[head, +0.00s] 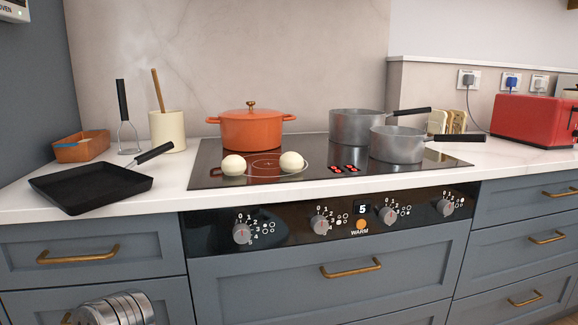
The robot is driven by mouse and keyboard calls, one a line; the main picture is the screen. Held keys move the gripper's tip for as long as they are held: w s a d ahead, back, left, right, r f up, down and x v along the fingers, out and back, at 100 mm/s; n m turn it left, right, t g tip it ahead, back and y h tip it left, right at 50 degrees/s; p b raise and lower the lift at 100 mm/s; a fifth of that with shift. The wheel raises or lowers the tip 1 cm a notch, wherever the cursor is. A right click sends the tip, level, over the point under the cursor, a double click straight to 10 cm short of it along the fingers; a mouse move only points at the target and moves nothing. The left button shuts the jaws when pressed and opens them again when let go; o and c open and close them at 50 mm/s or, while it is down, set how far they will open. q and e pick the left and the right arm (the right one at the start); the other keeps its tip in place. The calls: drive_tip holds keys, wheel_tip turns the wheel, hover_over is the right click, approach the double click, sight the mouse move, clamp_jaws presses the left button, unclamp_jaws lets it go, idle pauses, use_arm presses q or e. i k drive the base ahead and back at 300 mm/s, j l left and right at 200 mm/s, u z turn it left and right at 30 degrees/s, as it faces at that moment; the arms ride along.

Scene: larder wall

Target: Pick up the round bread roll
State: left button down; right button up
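Two pale cream, round, roll-like things sit apart on the front of the black glass hob (330,178). The left one (233,165) is near the hob's front left corner. The right one (292,162) is near the ringed cooking zone, in front of the orange pot. They look alike, and I cannot tell for certain which is the bread roll. Neither is being touched. Neither of my grippers can be made out; a silver ribbed part at the bottom left looks like part of my arm.
An orange lidded pot (251,129) and two grey saucepans (397,144) stand on the hob. A black square pan (90,187), a utensil crock (167,130) and an orange tray (82,147) are left. Bread slices (447,122) and a red toaster (535,120) are right.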

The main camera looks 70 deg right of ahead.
sight(232, 165)
drive_tip(key=z, duration=2.1)
